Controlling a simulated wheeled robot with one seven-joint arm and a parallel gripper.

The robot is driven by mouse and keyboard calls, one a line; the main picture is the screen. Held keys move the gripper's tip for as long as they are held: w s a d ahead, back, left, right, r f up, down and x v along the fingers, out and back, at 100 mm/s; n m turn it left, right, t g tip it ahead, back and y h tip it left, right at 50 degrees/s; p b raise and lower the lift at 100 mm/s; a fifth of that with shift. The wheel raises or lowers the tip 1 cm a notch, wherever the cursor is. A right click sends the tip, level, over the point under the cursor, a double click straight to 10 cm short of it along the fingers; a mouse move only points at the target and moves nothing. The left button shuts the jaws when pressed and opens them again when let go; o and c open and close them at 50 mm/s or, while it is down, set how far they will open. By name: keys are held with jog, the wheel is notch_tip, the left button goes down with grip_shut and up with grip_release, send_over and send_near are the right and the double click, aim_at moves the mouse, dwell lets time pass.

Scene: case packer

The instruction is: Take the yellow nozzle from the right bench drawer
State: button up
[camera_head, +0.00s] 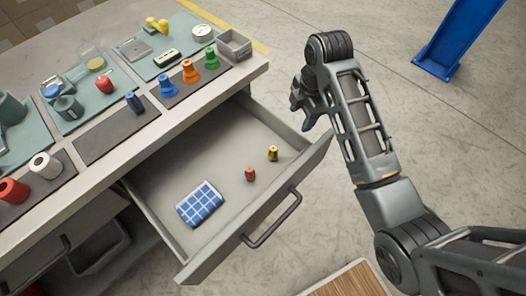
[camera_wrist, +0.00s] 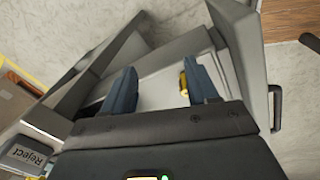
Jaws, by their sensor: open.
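The right bench drawer (camera_head: 215,167) is pulled out. The small yellow nozzle (camera_head: 272,153) stands upright in its right part, near the front panel. In the wrist view the nozzle (camera_wrist: 184,84) shows between the two fingers, close to the right one. My gripper (camera_head: 306,105) is open and empty, above and beside the drawer's right end. In the wrist view my gripper's blue-grey fingers (camera_wrist: 162,88) point into the drawer, apart from each other. I cannot tell the exact height of the fingertips over the nozzle.
A small red nozzle (camera_head: 250,174) stands left of the yellow one, and a blue checked cloth (camera_head: 200,203) lies farther left in the drawer. The drawer handle (camera_head: 273,220) sticks out in front. Coloured parts and a grey tray (camera_head: 234,46) stand on the bench top.

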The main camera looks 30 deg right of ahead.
aim_at(274, 148)
jog(key=a+n, duration=0.1)
jog(key=a, duration=0.1)
jog(key=s+a+n+g, duration=0.1)
jog(key=a, duration=0.2)
jog(key=a+n+y, duration=0.1)
jog(key=a+n, duration=0.1)
jog(key=a, duration=0.1)
jog(key=shift+s+f+g+p, duration=0.15)
jog(key=shift+s+g+p, duration=0.2)
jog(key=shift+g+p, duration=0.05)
jog(key=shift+a+f, duration=0.25)
jog(key=shift+f, duration=0.05)
jog(key=shift+s+a+f, duration=0.1)
jog(key=shift+f, duration=0.8)
jog(key=shift+a+f, duration=0.2)
jog(key=shift+f, duration=2.5)
jog(key=shift+c, duration=0.3)
grip_shut()
